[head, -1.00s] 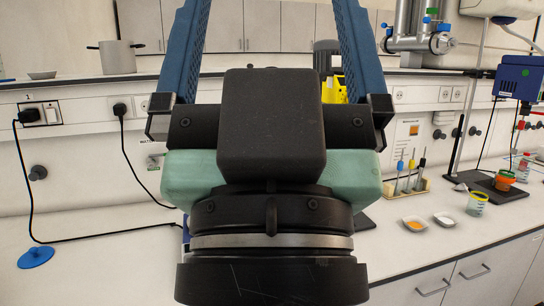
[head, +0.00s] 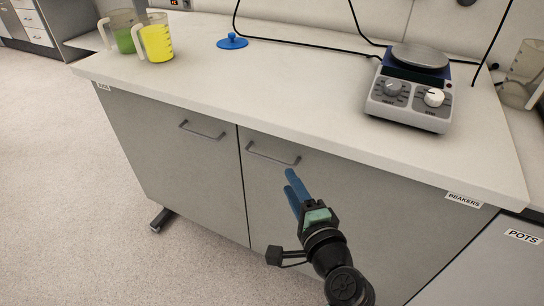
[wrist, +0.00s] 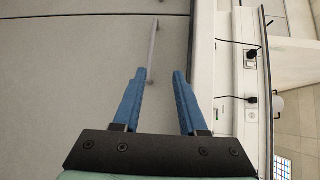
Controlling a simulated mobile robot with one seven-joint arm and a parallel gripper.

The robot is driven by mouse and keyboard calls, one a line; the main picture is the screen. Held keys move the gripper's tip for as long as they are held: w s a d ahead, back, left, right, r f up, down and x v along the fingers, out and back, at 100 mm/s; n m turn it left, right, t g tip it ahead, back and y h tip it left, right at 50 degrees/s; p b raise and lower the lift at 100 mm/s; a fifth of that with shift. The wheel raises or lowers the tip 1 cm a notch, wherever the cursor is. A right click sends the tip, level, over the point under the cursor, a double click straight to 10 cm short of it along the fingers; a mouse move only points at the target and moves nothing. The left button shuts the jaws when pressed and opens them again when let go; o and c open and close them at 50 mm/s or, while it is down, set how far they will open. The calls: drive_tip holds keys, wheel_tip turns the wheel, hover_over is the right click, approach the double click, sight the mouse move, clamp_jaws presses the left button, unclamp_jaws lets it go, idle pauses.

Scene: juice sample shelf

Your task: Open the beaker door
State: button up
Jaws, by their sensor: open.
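The beaker door (head: 330,200) is the right grey door of the cabinet, with a "BEAKERS" label (head: 464,199) on the counter edge above its right side. It looks shut. Its bar handle (head: 273,153) runs along the top left of the door. My gripper (head: 291,180) is open and empty, just below the handle in the head view. In the wrist view the handle (wrist: 154,45) lies ahead of my gripper (wrist: 160,72), its near end close to the left finger. I cannot tell whether they touch.
A left cabinet door (head: 175,150) with its own handle adjoins. On the counter are a hot plate (head: 412,88), a blue lid (head: 232,42), a yellow-filled beaker (head: 156,40) and a green-filled one (head: 122,30). A "POTS" cabinet (head: 500,260) stands right. The floor at left is clear.

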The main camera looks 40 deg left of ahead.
sight(268, 159)
drive_tip(key=shift+g, duration=0.3)
drive_tip(key=x, duration=0.4)
drive_tip(key=b+x, duration=0.1)
drive_tip(key=x, duration=0.4)
drive_tip(key=s+f+b+x, duration=0.1)
drive_tip(key=x, duration=0.3)
drive_tip(key=shift+w+a+f, duration=0.1)
drive_tip(key=shift+a+f, duration=0.05)
drive_tip(key=shift+a, duration=0.15)
clamp_jaws()
drive_tip(key=shift+d, duration=0.1)
idle(0.5)
